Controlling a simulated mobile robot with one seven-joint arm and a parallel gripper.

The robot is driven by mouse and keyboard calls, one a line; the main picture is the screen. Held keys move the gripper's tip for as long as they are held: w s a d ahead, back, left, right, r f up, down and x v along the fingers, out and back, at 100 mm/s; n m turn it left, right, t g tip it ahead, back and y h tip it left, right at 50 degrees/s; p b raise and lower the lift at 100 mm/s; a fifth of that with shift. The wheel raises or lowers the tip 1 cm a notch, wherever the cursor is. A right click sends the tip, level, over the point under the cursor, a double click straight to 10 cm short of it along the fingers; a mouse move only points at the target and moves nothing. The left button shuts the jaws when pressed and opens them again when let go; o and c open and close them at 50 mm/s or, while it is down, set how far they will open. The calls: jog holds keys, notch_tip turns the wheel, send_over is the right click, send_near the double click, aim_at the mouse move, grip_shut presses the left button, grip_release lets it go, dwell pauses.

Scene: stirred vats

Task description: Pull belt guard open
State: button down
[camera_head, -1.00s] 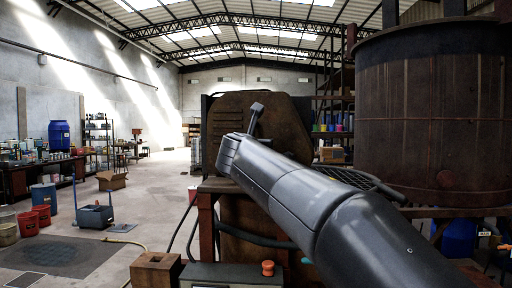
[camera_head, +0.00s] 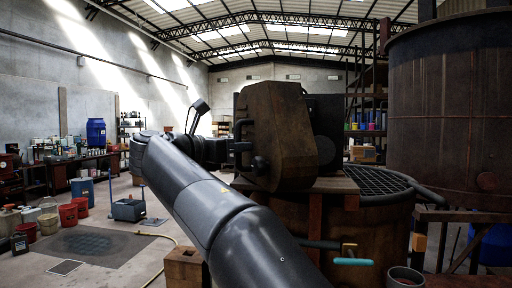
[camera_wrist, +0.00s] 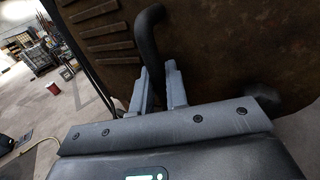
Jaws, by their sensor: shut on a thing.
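The belt guard (camera_head: 285,130) is a rusty brown cover with angled corners, standing above the vat at mid-picture in the head view. It is swung out and seen at an angle, with a dark housing (camera_head: 325,130) exposed behind it. Its rusty, slotted face (camera_wrist: 220,50) fills much of the wrist view. A dark curved bar handle (camera_wrist: 148,30) stands off that face; in the head view the handle (camera_head: 238,128) is on the left side. My gripper (camera_wrist: 160,85) is shut on the handle, which passes between the two grey fingers. The handle's lower part is hidden by the fingers.
A vat with a grated top (camera_head: 378,182) stands below and right of the guard. A large rusty tank (camera_head: 450,120) is on the right. A teal-handled valve (camera_head: 352,261) is at the front. Open floor lies left, with red buckets (camera_head: 68,215) and a grey-blue box (camera_head: 128,209).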

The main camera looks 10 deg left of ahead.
jog(key=shift+s+a, duration=0.2)
jog(key=shift+a, duration=1.15)
jog(key=shift+s+a, duration=0.15)
jog(key=shift+a, duration=1.3)
jog(key=c, duration=1.8)
grip_release()
jog(key=v, duration=1)
jog(key=shift+s+a, duration=0.15)
jog(key=shift+s, duration=0.15)
jog(key=shift+c, duration=0.4)
